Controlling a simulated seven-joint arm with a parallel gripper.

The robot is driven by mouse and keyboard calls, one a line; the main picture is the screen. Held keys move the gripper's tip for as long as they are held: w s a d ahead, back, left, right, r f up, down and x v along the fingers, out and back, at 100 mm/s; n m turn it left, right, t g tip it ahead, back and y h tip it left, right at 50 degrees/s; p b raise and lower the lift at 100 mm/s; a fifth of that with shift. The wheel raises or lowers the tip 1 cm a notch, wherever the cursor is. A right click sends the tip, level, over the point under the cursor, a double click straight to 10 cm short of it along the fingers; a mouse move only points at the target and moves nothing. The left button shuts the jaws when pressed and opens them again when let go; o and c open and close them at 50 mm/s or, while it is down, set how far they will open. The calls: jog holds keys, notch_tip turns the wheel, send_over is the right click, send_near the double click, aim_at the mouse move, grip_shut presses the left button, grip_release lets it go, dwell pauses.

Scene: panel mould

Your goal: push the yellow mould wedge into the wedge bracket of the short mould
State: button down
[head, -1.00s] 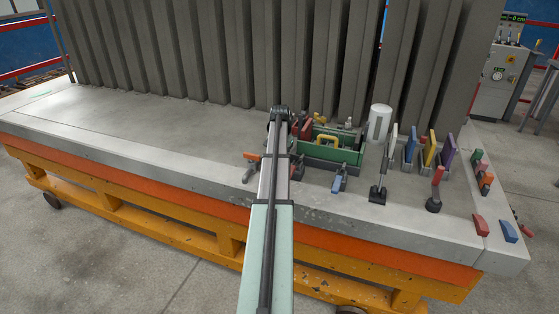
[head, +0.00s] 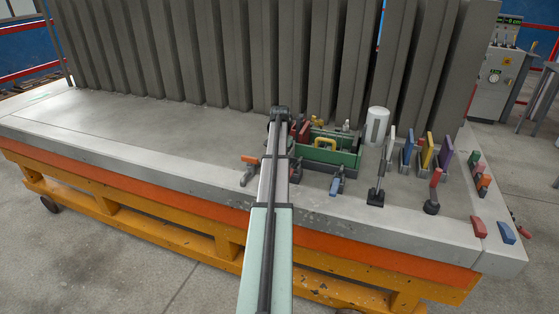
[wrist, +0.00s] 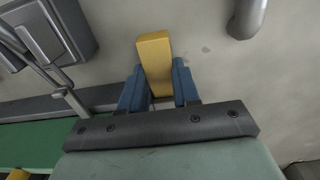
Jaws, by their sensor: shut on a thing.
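In the wrist view a yellow mould wedge (wrist: 155,55) stands between the two blue fingers of my gripper (wrist: 158,82). The gripper is shut on it, and the wedge's end sticks out past the fingertips over grey surface. In the head view my arm hides the gripper and the wedge, at the left of the green toolbox (head: 345,157). A grey metal block (wrist: 45,40) lies at the upper left of the wrist view, apart from the wedge. I cannot tell whether it belongs to the short mould or its wedge bracket.
A grey rounded bar (wrist: 248,15) is at the upper right of the wrist view. Coloured panels (head: 427,152) stand right of the white cylinder (head: 377,125). Tools stand along the front edge. The concrete table (head: 150,125) is clear at left.

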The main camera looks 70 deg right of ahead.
jog(key=c, duration=0.7)
grip_release()
jog(key=shift+d, duration=0.25)
jog(key=shift+c, duration=0.2)
jog(key=shift+r, duration=0.15)
jog(key=shift+s+d+r, duration=0.1)
jog(key=shift+r, duration=0.3)
notch_tip(320, 180, up, 13)
jog(key=shift+a, duration=0.3)
jog(key=shift+f, duration=0.15)
jog(key=shift+c, duration=0.4)
